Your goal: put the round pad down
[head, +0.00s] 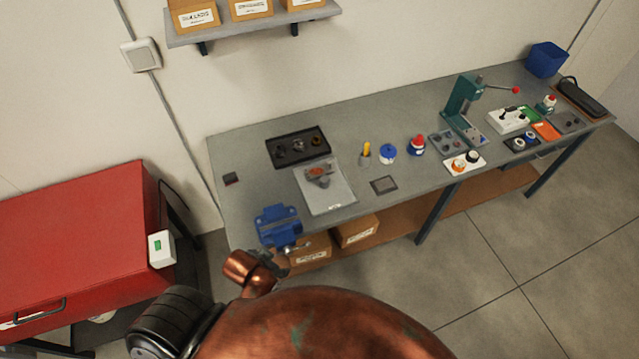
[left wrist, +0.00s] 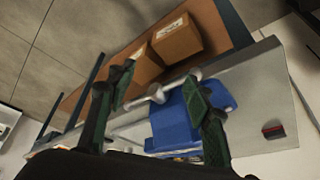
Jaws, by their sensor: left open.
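I cannot make out for sure which thing is the round pad. A reddish round piece (head: 317,171) sits with a grey part on the light grey board (head: 328,194), and small round parts lie in the black tray (head: 298,147). My left gripper (head: 275,262) is at the front edge of the bench by the blue vise (head: 277,222). In the left wrist view, the left gripper (left wrist: 163,98) has its green-black fingers wide apart with nothing held. The vise (left wrist: 178,125) shows beyond and between them. My right gripper is in neither view.
The grey bench (head: 235,155) also bears a small dark-red block (head: 231,179), a dark square mat (head: 384,185), a blue round container (head: 387,153) and a green press (head: 462,105). A red cabinet (head: 70,235) stands left. Cardboard boxes (head: 355,231) are on the lower shelf.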

